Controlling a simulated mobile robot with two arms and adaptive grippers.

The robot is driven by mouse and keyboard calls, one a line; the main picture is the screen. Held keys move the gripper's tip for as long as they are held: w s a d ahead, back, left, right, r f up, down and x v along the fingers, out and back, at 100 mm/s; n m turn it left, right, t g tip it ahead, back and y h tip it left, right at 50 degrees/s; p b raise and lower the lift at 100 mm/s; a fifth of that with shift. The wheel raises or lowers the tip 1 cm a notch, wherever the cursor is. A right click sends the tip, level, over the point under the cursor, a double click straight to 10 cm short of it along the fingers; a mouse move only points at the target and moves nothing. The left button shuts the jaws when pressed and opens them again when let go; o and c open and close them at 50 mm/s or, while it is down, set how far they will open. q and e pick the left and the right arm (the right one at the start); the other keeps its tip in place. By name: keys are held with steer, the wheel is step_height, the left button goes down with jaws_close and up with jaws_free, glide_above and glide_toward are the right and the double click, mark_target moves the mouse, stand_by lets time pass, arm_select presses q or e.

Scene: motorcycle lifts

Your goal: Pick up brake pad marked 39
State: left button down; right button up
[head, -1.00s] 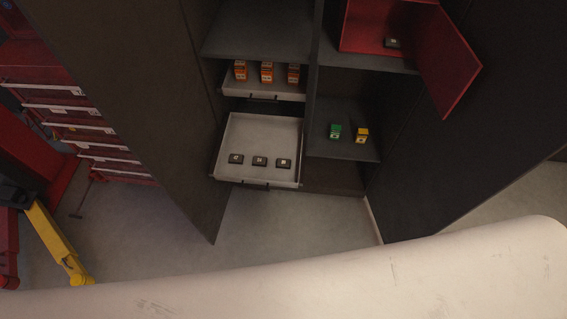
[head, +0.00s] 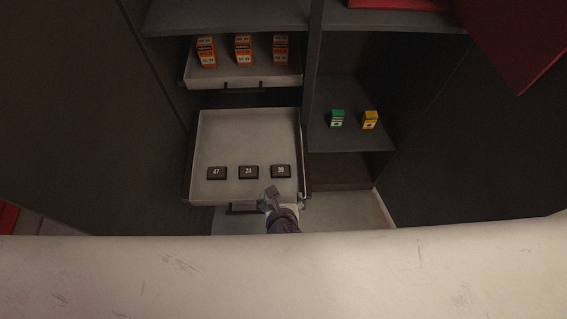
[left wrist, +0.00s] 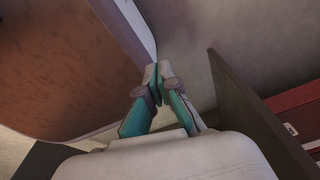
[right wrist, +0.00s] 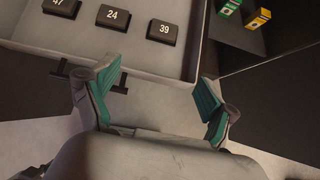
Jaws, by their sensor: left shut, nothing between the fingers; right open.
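The brake pad marked 39 (head: 280,171) is a small dark block lying at the right of a row in the open pale drawer (head: 245,130). It also shows in the right wrist view (right wrist: 164,32). The brake pads marked 24 (head: 248,172) and 47 (head: 216,172) lie to its left. My right gripper (head: 285,199) is open and empty at the drawer's front edge, just short of the pad marked 39; its spread fingers (right wrist: 157,80) show in the right wrist view. My left gripper (left wrist: 159,75) is shut and empty, seen only in the left wrist view.
An upper drawer (head: 240,78) with orange boxes (head: 243,48) sits above. A green box (head: 337,118) and a yellow box (head: 370,120) stand on the right shelf (head: 350,142). A red door (head: 520,40) hangs at top right. The drawer's back is clear.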

steer(key=b, duration=0.2)
glide_toward(281, 175)
steer(key=shift+w+a+f, duration=0.1)
steer(key=shift+w+f, duration=0.15)
steer(key=shift+f, duration=0.3)
steer(key=shift+w+f, duration=0.25)
steer(key=shift+f, duration=0.35)
steer(key=shift+w+f, duration=0.3)
steer(key=shift+w, duration=0.05)
steer(key=b+x, duration=0.1)
steer(key=x, duration=0.4)
steer(key=shift+w+r, duration=0.15)
steer(key=c, duration=1.3)
arm_select(q)
steer(key=f, duration=0.3)
steer(key=shift+s+d, duration=0.15)
steer(key=shift+s, duration=0.25)
arm_select(e)
steer(key=shift+r, duration=0.2)
